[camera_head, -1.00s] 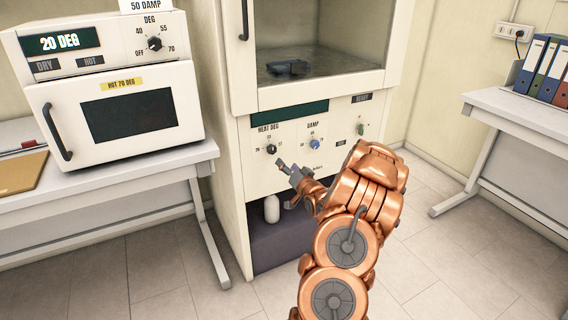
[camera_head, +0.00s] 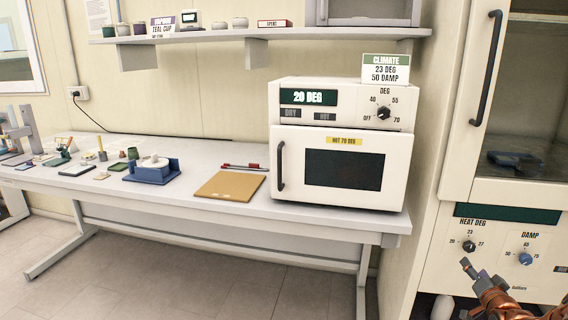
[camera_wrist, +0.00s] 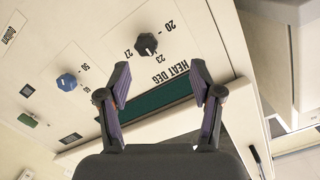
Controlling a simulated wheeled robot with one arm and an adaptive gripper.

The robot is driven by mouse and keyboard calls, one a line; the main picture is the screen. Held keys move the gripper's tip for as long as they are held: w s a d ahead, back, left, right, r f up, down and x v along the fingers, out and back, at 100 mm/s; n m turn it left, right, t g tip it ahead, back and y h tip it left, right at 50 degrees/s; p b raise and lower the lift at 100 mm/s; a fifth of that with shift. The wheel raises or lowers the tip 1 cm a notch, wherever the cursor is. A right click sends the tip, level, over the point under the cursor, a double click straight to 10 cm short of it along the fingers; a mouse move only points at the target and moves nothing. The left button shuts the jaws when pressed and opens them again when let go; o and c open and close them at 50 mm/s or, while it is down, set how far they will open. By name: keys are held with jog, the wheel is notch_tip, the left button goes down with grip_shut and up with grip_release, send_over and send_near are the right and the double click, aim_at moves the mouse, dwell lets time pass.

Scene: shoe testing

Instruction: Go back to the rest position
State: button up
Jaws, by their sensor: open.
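My gripper (camera_head: 475,271) is at the lower right of the head view, in front of the control panel of the tall white cabinet (camera_head: 452,110). In the wrist view, its two purple-lined fingers (camera_wrist: 161,72) stand apart with nothing between them. The black heat knob (camera_wrist: 146,44) appears beyond the gap between the fingertips, and the gripper looks clear of it. The blue damp knob (camera_wrist: 67,82) is to the left in that view. In the head view the heat knob (camera_head: 469,246) and damp knob (camera_head: 525,259) are just above the gripper. Most of my arm is out of view.
A white oven (camera_head: 343,170) with its door shut stands on the long grey bench (camera_head: 225,212). A tan board (camera_head: 230,187), a blue fixture (camera_head: 152,172) and small items lie to its left. A wall shelf (camera_head: 200,36) runs above. Floor is free before the bench.

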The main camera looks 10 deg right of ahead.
jog(key=w+a+r+n+g+y+p, duration=0.1)
jog(key=w+a+r+n+g+y, duration=0.15)
jog(key=a, duration=0.55)
jog(key=s+a+r+n+g+p, duration=0.1)
jog(key=s+a+r+g+p, duration=0.2)
jog(key=a, duration=0.5)
jog(key=s+a+r+n+g, duration=0.2)
jog(key=s+a+r+g, duration=0.15)
jog(key=a, duration=0.55)
jog(key=s+a+r+n+g+y+p, duration=0.1)
jog(key=s+a+r+n+g+p, duration=0.1)
jog(key=s+a, duration=0.8)
jog(key=s+r+g, duration=0.1)
jog(key=s, duration=0.3)
jog(key=shift+s+a+g, duration=0.25)
jog(key=shift+a+g, duration=0.15)
jog(key=s+a+r+g, duration=0.1)
jog(key=s+a, duration=0.2)
jog(key=s, duration=0.3)
jog(key=s+a+r+n+g+y+p, duration=0.1)
jog(key=s+a+r+g, duration=0.1)
jog(key=s, duration=0.5)
jog(key=s+a+r+n+g+p, duration=0.1)
jog(key=s+a+r+g, duration=0.1)
jog(key=s+a, duration=0.2)
jog(key=shift+s+a+y, duration=0.2)
jog(key=shift+s, duration=0.7)
jog(key=shift+s+a+y, duration=0.15)
jog(key=shift+s, duration=0.7)
